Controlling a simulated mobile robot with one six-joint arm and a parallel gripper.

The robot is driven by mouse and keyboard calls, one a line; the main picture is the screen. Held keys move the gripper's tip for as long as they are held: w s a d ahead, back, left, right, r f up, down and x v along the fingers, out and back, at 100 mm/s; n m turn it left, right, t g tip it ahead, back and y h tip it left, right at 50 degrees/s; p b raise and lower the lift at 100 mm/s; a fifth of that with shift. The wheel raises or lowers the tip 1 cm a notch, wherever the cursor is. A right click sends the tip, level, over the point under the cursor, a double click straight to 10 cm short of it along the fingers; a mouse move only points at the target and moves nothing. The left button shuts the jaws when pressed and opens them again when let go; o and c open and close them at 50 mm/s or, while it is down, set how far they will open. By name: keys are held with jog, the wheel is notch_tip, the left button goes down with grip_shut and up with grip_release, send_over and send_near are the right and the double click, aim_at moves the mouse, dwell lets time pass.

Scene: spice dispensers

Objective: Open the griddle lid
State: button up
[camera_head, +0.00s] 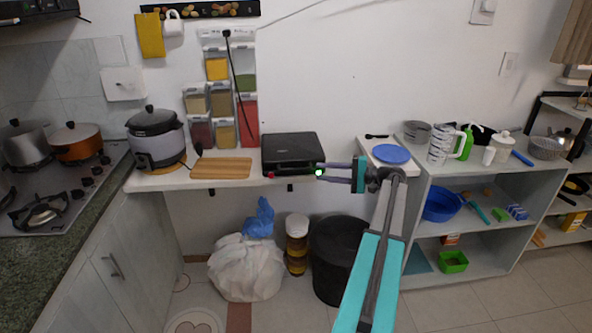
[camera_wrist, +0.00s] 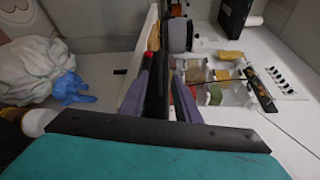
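The black griddle (camera_head: 290,150) sits on the right end of the white wall shelf in the head view, its lid down. My gripper (camera_head: 321,171) is at the griddle's front right corner, with its two fingers apart. A small green light shows between or just beyond the fingertips. In the wrist view, the black griddle (camera_wrist: 158,92) fills the gap between the two grey-purple fingers (camera_wrist: 161,66). I cannot tell whether either finger touches it.
A wooden board (camera_head: 222,168) lies left of the griddle, with a grey cooker (camera_head: 155,135) beyond it. Spice dispensers (camera_head: 222,100) hang on the wall above. A blue plate (camera_head: 391,154) is on the shelf unit to the right. A black bin (camera_head: 335,255) stands below.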

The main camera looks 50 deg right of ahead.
aim_at(297, 169)
jog(key=p+x, duration=0.2)
jog(key=x, duration=0.9)
jog(key=shift+d, duration=0.1)
